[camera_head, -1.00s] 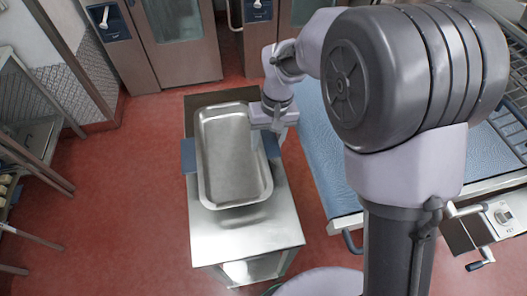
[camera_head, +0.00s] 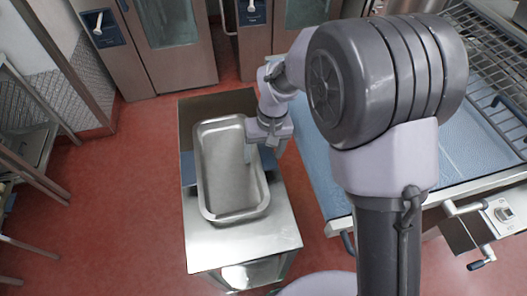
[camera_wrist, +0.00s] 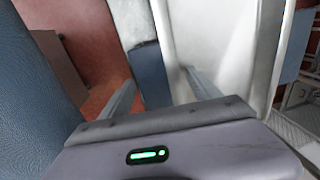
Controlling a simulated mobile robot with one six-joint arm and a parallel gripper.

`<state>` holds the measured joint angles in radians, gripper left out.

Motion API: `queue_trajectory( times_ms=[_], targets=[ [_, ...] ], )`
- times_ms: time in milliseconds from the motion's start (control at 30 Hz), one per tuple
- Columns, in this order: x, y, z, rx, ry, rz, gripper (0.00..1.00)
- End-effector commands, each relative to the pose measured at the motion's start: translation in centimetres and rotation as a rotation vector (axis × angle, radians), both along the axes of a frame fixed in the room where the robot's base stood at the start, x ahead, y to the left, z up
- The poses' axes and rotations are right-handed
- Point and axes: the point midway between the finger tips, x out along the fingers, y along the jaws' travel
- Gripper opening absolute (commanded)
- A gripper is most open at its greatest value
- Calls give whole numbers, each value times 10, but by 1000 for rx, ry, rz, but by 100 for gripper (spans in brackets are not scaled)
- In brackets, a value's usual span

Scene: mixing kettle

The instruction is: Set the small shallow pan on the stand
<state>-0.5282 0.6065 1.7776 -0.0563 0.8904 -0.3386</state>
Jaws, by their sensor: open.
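The shallow pan (camera_head: 228,178) is a grey steel rectangle with a rounded rim. In the head view it lies level on the steel stand (camera_head: 245,247) and appears to rest on it. My gripper (camera_head: 253,148) is at the pan's right long side, near its far end. In the wrist view my gripper (camera_wrist: 158,88) is open. One finger is outside the pan's wall and the other is over the pan's pale inside (camera_wrist: 208,45). The pan's rim runs between them. Contact with the fingers cannot be told.
A blue-topped table (camera_head: 312,150) stands close on the right. Steel cabinets (camera_head: 165,50) line the back, and metal shelving (camera_head: 30,150) is at left. Red floor (camera_head: 120,210) is clear left of the stand.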

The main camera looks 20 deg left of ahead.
Motion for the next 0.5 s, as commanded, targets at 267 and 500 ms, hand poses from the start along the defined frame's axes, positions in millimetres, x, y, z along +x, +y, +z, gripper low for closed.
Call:
queue_trajectory(
  times_ms=[267, 500],
  targets=[
    [5, -6, 66, 2, -4, -1, 72],
    [8, -12, 115, 0, -2, 0, 72]
  ],
)
